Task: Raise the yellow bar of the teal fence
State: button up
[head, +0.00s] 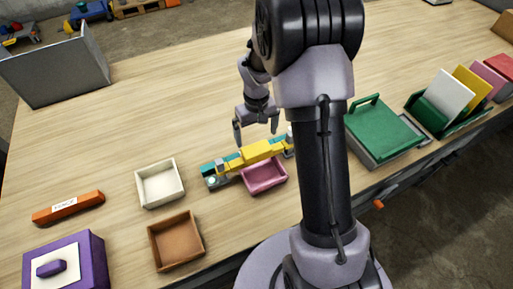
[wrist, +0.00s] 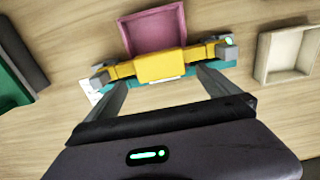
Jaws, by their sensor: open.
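The teal fence (head: 208,168) lies low on the wooden table in the head view, with the yellow bar (head: 255,152) along its top. In the wrist view the yellow bar (wrist: 160,66) spans the upper middle, with the teal fence (wrist: 228,64) showing behind and below it and grey blocks at both ends. My gripper (head: 257,136) is above the table beside the bar in the head view. In the wrist view my open gripper (wrist: 160,80) has its two fingers apart at the near side of the bar, with nothing held between them. The fence's right end is partly hidden by my arm.
A pink tray (head: 264,188) sits right against the fence. A cream tray (head: 141,187), brown tray (head: 176,262), orange bar (head: 68,208) and purple box (head: 92,262) stand left.

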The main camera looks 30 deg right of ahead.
aim_at(256, 148)
notch_tip(256, 148, down, 9)
jog(key=shift+r+b, duration=0.15)
jog(key=shift+b, duration=0.8)
jog(key=c, duration=1.8)
notch_tip(256, 148, up, 4)
jog(key=p, duration=0.2)
jog(key=shift+w+r+p, duration=0.1)
jog(key=shift+r+p, duration=0.05)
jog(key=shift+p, duration=0.25)
jog(key=shift+d, duration=0.1)
jog(key=o, duration=1.8)
